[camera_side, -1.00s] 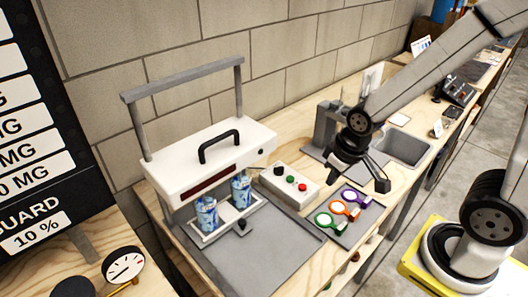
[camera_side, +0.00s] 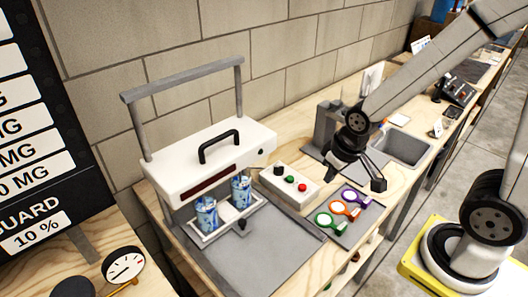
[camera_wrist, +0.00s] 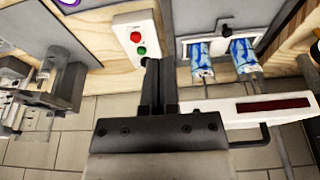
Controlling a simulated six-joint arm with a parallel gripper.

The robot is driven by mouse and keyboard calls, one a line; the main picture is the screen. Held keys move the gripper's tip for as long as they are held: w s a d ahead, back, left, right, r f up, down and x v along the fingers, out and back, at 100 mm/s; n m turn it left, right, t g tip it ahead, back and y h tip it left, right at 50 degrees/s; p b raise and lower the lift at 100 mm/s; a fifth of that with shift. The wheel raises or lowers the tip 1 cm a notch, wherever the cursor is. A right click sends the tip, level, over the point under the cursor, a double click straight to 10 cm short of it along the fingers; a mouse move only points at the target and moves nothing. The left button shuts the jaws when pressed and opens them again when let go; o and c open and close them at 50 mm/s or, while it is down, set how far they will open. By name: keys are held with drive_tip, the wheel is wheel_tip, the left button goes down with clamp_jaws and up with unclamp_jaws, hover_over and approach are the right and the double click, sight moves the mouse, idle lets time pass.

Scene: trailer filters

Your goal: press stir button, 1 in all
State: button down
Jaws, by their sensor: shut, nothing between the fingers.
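A white control box (camera_side: 288,187) stands on the bench right of the stirring machine, with a black knob, a green button (camera_side: 289,179) and a red button (camera_side: 303,187). I cannot read any label for the stir button. In the wrist view the box (camera_wrist: 124,20) shows its red button (camera_wrist: 135,37) and green button (camera_wrist: 141,51); the fingers hide its knob end. My gripper (camera_side: 378,183) is shut and empty, above the bench to the right of the box, apart from it. In the wrist view its fingertips (camera_wrist: 160,64) appear just beside the green button.
The white machine head (camera_side: 205,160) with a black handle stands over two blue-patterned cups (camera_side: 241,190) on a tray. Green, orange and purple ringed filters (camera_side: 347,208) lie right of the box.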

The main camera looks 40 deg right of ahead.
drive_tip(key=w+d+f+m+t, duration=0.2)
drive_tip(key=w+d+m+t, duration=0.15)
drive_tip(key=w, duration=0.55)
drive_tip(key=m+t+y, duration=0.1)
drive_tip(key=m+t, duration=0.2)
drive_tip(key=m, duration=0.1)
hover_over(287, 176)
drive_tip(key=s, duration=0.2)
drive_tip(key=shift+f, duration=1.55)
drive_tip(key=shift+f, duration=0.1)
drive_tip(key=shift+f, duration=4.3)
drive_tip(key=shift+f, duration=0.95)
drive_tip(key=shift+r, duration=0.95)
